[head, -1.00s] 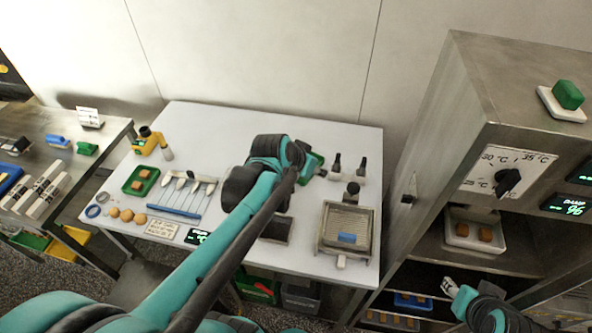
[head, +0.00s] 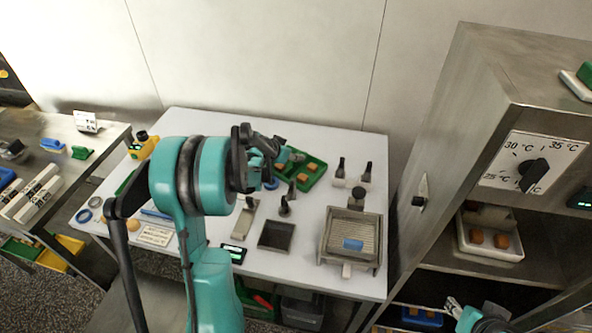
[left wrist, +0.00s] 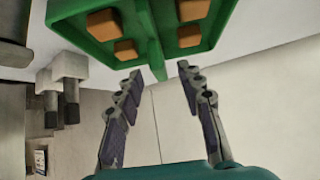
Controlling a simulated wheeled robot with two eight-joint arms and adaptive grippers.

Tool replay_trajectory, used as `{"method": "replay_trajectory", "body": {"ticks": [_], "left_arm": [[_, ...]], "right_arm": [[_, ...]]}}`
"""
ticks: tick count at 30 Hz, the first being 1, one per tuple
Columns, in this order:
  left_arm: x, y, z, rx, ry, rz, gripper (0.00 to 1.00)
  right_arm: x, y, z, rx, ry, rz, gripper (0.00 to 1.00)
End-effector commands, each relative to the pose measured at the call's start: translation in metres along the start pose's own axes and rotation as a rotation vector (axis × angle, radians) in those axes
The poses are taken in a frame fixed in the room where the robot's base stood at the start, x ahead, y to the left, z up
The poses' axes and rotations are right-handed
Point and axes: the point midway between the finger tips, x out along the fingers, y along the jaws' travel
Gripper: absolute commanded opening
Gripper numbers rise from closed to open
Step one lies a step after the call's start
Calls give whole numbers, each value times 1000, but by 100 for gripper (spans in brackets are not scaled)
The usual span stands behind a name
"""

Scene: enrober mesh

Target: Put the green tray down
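A green tray (head: 308,176) with several brown-orange pieces appears to rest on the back of the white table, right of centre. In the left wrist view the same tray (left wrist: 98,48) fills the top, its centre divider pointing between my fingers. My left gripper (head: 283,157) is at the tray's left end. In the left wrist view its fingers (left wrist: 160,72) are spread, with gaps to the divider, and hold nothing. My right gripper (head: 452,306) is low at the right by the cabinet, too small to read. Another green tray (head: 124,184) at the table's left is mostly hidden by my arm.
Right of the tray stand dark-topped pegs (head: 339,170). In front are a dark square pan (head: 277,236) and a mesh rack (head: 350,232) with a blue block. A metal cabinet (head: 452,130) bounds the right, and a wall stands behind.

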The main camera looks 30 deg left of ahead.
Motion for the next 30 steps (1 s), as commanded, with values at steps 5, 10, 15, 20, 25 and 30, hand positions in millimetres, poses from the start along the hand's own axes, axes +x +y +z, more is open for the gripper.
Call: {"method": "replay_trajectory", "body": {"ticks": [5,10,15,20,25,30], "left_arm": [[25,0,0,1,1,0,38],[28,0,-1,0,0,0,38],[27,0,-1,0,0,0,22],[27,0,-1,0,0,0,0],[27,0,-1,-1,1,0,0],[24,0,-4,-1,1,0,0]], "right_arm": [[8,0,6,0,0,0,40],[8,0,6,0,0,0,40],[7,0,5,0,0,0,40],[7,0,5,0,0,0,40],[8,0,5,0,0,0,40],[6,0,4,0,0,0,40]]}}
